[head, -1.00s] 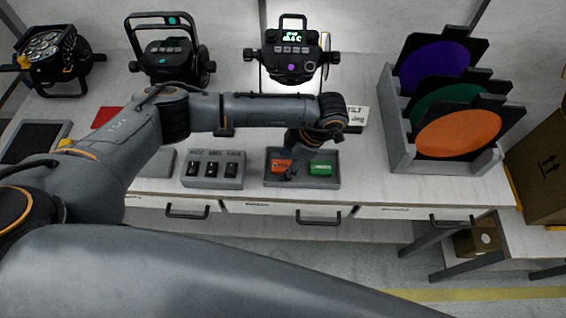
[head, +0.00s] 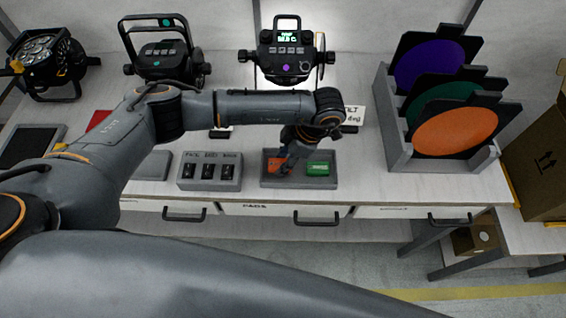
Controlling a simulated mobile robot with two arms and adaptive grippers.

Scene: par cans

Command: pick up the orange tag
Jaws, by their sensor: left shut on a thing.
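The orange tag (head: 272,165) is in the left part of a small grey tray (head: 331,182) on the bench, partly hidden by my left gripper. My left gripper (head: 284,168) reaches down from above into the tray and is shut on the orange tag. I cannot tell whether the tag is clear of the tray floor. A green tag (head: 318,168) lies in the right part of the same tray, beside the gripper. My right gripper is not in view.
A grey block with three black switches (head: 210,185) stands left of the tray. Par cans (head: 286,58) stand behind. A rack (head: 398,150) with purple, green and orange filters (head: 455,132) is at the right. Drawers with handles (head: 317,217) are below the front edge.

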